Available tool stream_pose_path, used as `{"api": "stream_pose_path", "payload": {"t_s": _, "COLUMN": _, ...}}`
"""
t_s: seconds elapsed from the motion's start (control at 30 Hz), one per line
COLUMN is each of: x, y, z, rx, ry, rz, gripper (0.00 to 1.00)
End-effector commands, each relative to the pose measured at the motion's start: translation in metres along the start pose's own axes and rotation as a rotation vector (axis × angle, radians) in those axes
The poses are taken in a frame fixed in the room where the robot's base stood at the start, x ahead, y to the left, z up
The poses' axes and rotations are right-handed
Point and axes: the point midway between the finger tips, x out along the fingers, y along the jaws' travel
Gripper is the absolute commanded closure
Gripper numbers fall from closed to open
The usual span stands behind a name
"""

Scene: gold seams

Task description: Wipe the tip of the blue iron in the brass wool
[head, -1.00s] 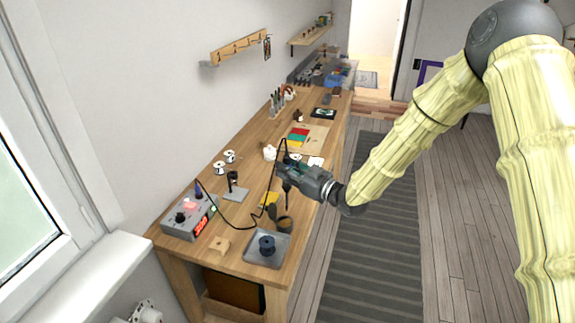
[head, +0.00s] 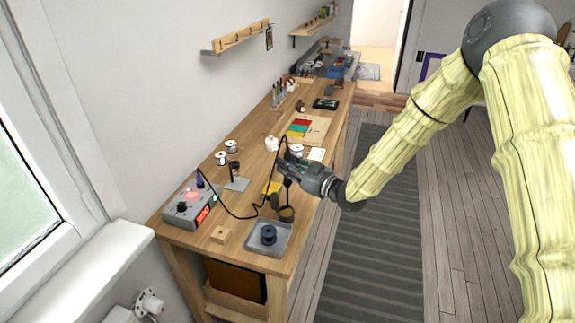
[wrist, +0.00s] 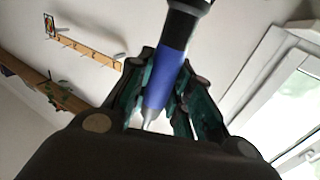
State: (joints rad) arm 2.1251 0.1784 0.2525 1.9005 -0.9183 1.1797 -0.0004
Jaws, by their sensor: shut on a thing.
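My gripper (head: 287,167) is shut on the blue iron, over the right side of the bench. In the wrist view the blue iron (wrist: 165,72) has a blue handle and a pale metal tip, between my gripper's fingers (wrist: 163,95). In the head view the iron hangs roughly upright, its dark lower part below my gripper and its black cord looping up from the top.
The cord runs left to a grey station (head: 190,206) with a red display.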

Motion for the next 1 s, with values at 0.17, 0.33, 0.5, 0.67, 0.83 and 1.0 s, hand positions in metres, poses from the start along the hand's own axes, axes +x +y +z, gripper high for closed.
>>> {"api": "stream_pose_path", "payload": {"t_s": 0.17, "x": 0.0, "y": 0.0, "z": 0.005, "rx": 0.0, "ry": 0.0, "rz": 0.0, "gripper": 1.0}}
{"api": "stream_pose_path", "payload": {"t_s": 0.33, "x": -0.001, "y": 0.0, "z": 0.016, "rx": 0.0, "ry": 0.0, "rz": 0.0, "gripper": 1.0}}
{"api": "stream_pose_path", "payload": {"t_s": 0.5, "x": -0.001, "y": 0.0, "z": 0.028, "rx": 0.0, "ry": 0.0, "rz": 0.0, "gripper": 1.0}}
{"api": "stream_pose_path", "payload": {"t_s": 0.67, "x": -0.002, "y": 0.0, "z": 0.033, "rx": 0.0, "ry": 0.0, "rz": 0.0, "gripper": 1.0}}
{"api": "stream_pose_path", "payload": {"t_s": 0.83, "x": -0.002, "y": 0.0, "z": 0.032, "rx": 0.0, "ry": 0.0, "rz": 0.0, "gripper": 1.0}}
{"api": "stream_pose_path", "payload": {"t_s": 1.0, "x": -0.002, "y": 0.0, "z": 0.032, "rx": 0.0, "ry": 0.0, "rz": 0.0, "gripper": 1.0}}
